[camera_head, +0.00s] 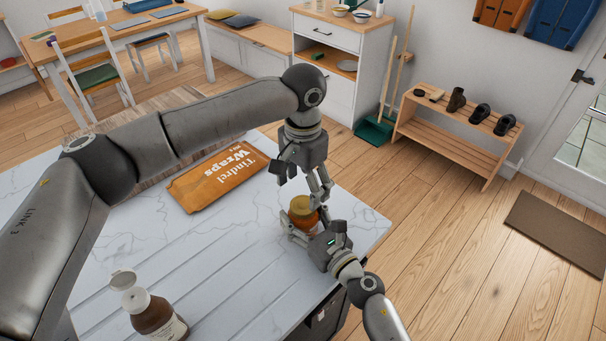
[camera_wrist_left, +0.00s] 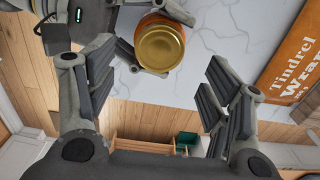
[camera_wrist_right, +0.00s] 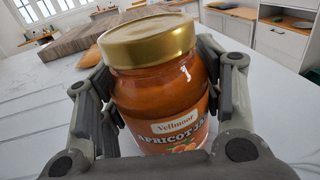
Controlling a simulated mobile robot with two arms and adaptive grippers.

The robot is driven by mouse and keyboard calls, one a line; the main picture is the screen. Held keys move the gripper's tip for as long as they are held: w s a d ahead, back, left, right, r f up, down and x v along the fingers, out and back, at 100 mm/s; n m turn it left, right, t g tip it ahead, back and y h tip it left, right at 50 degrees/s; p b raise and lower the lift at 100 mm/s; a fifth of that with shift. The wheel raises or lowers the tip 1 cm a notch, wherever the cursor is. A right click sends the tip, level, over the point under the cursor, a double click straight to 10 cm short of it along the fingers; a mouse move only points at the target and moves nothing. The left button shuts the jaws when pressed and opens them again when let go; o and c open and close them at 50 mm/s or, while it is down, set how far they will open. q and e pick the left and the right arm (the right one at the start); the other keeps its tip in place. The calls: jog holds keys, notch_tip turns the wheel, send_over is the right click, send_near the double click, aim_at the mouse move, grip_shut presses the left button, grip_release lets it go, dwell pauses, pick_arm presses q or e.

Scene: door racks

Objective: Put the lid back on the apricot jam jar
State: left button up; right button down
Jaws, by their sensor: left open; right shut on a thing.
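The apricot jam jar (camera_head: 304,220) stands upright near the counter's right edge. It is an orange glass jar with a label, clear in the right wrist view (camera_wrist_right: 165,95). A gold lid (camera_wrist_right: 147,40) sits on its mouth, roughly level; I cannot tell how tightly it is seated. My right gripper (camera_head: 308,230) is shut around the jar's body, with a finger on each side. My left gripper (camera_head: 318,191) is open and empty, pointing down close above the jar. In the left wrist view the lid (camera_wrist_left: 160,48) shows between and beyond its spread fingers.
The white marble counter (camera_head: 245,265) holds an orange Tindrel Wraps packet (camera_head: 217,174) behind the jar and a brown bottle with a white cap (camera_head: 155,313) at the front left. The counter between them is clear. A shoe rack (camera_head: 455,130) stands beyond, on the floor.

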aim_at(303, 204)
pick_arm(q)
jog(key=shift+f, duration=2.55)
jog(key=c, duration=1.1)
jog(key=o, duration=1.2)
notch_tip(303, 204, up, 12)
jog(key=shift+r, duration=0.1)
